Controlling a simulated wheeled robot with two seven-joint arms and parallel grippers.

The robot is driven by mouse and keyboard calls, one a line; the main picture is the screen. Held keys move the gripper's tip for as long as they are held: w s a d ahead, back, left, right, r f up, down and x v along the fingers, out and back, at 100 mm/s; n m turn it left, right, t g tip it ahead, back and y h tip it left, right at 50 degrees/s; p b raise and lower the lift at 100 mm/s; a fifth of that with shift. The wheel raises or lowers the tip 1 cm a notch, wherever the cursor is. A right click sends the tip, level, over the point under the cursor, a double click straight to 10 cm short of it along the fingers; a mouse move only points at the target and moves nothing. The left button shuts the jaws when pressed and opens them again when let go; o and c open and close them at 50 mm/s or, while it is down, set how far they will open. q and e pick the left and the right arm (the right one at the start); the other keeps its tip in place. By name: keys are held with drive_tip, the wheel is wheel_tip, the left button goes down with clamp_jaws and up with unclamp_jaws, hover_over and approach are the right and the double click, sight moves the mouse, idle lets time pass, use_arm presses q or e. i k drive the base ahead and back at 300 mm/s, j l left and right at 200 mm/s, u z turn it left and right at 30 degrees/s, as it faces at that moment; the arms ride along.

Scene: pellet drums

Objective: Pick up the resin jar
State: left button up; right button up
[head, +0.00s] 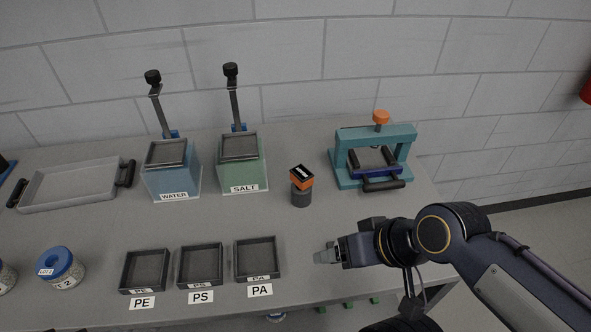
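No jar carries a readable resin label. A clear jar with a blue lid (62,266) stands upright at the front left of the table. Its tag seems to end in "2". Part of another similar jar (6,277) shows at the left picture edge, mostly cut off. My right gripper (323,257) is above the front right of the table, pointing left, just right of the PA tray and far from both jars. Its fingers overlap in this view, so their opening is unclear; nothing is seen in them. My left gripper is not in view.
Three dark trays, PE (144,270), PS (200,265) and PA (258,258), line the front. Behind stand a grey handled tray (70,186), WATER (171,172) and SALT (242,168) tanks, an orange-black device (301,184) and a teal press (343,157). The table's middle is mostly clear.

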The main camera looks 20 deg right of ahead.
sight(57, 266)
drive_tip(key=i+j+z, duration=0.2)
drive_tip(key=j, duration=1)
drive_tip(key=k+j+z, duration=0.2)
drive_tip(key=j, duration=0.95)
drive_tip(key=j+z, duration=0.25)
drive_tip(key=j, duration=1)
drive_tip(key=i, duration=0.05)
